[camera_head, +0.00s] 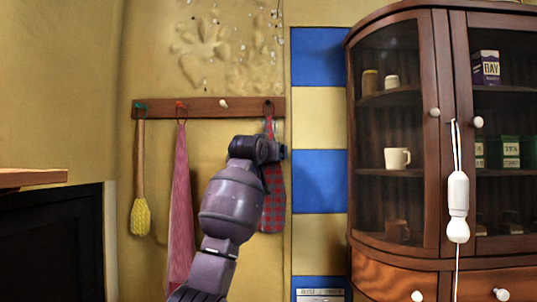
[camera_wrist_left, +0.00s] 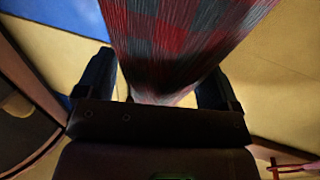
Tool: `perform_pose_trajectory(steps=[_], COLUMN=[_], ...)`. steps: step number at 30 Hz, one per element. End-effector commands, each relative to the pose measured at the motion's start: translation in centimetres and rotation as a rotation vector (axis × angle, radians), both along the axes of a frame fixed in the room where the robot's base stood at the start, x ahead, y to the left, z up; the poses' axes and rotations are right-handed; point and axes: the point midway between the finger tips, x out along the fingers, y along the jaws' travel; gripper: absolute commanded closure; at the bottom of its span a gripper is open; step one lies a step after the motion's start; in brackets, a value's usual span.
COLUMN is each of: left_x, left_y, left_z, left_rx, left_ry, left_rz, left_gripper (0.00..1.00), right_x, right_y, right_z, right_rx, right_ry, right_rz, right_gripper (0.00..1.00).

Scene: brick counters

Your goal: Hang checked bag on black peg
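The red and grey checked bag (camera_head: 272,205) hangs at the right end of the wooden peg rail (camera_head: 185,108), directly below the black peg (camera_head: 268,103). Its narrow top reaches up to the peg; I cannot tell whether its loop is fully around it. My left gripper (camera_head: 278,152) is at the bag's upper part, and my wrist hides some of the cloth. In the left wrist view the checked cloth (camera_wrist_left: 180,45) lies between the widely spread fingers of my left gripper (camera_wrist_left: 160,85), which look open. My right gripper is not in view.
A yellow brush (camera_head: 140,215) hangs from the teal peg and a pink striped cloth (camera_head: 181,200) from the red peg. The white peg (camera_head: 224,104) is empty. A glass-fronted cabinet (camera_head: 440,130) stands to the right, with a white pull (camera_head: 458,205) hanging before it.

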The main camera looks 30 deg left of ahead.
Motion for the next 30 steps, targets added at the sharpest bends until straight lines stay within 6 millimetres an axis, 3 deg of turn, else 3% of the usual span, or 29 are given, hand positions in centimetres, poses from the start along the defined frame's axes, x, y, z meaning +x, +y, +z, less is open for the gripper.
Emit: perform_pose_trajectory(steps=[3,14,30], left_x=[0.0,-0.9,-8.9], left_y=[0.0,-0.2,-2.6], left_z=[0.0,-0.1,-0.1], left_rx=[0.000,0.001,0.002], left_ry=[0.000,-0.002,-0.002], left_rz=[0.000,0.000,0.000], left_gripper=[0.00,0.00,0.00], right_x=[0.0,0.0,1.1], right_y=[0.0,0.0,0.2], right_z=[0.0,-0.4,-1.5], right_rx=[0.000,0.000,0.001], right_ry=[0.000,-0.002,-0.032], right_rz=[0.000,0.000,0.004], right_gripper=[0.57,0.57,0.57])
